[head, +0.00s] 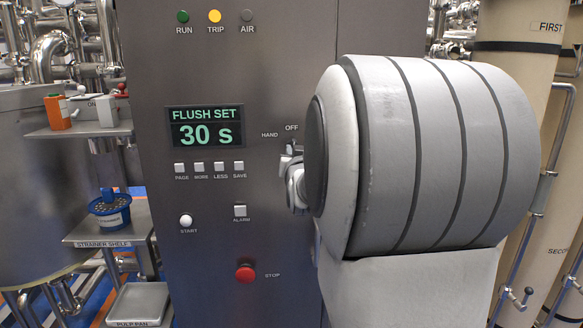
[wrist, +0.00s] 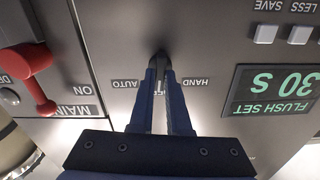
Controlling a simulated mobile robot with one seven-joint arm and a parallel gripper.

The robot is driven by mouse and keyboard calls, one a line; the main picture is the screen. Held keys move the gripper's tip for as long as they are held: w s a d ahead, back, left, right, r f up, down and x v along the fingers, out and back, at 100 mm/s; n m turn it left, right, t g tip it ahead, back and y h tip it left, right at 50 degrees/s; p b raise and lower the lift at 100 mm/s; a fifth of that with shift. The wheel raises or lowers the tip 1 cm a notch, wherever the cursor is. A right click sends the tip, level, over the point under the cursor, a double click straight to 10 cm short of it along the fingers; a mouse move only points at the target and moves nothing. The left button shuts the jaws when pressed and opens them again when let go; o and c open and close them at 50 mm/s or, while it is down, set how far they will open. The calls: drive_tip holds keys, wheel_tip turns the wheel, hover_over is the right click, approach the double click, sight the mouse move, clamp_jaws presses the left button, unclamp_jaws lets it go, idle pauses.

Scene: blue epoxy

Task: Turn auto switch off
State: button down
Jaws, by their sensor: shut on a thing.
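The selector switch (wrist: 161,58) is a small dark knob on the grey panel, with HAND, OFF and AUTO labels around it. In the wrist view the picture is upside down, with AUTO on the left, HAND on the right and OFF partly hidden behind my fingers. My gripper (wrist: 160,72) is shut on the knob, one finger on each side. In the head view my gripper (head: 289,163) is at the panel just below the OFF label, and my arm hides AUTO and much of the knob. I cannot tell for certain which position the knob points to.
The control panel (head: 240,75) has a display (head: 206,127) reading FLUSH SET 30 s, several small buttons and a red STOP button (head: 245,274). A red MAIN handle (wrist: 35,75) is on the left in the wrist view. Shelves (head: 80,131) stand left of the panel.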

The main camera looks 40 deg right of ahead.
drive_tip(key=shift+n+b, duration=0.5)
drive_tip(key=shift+b, duration=0.15)
drive_tip(key=c, duration=0.9)
unclamp_jaws()
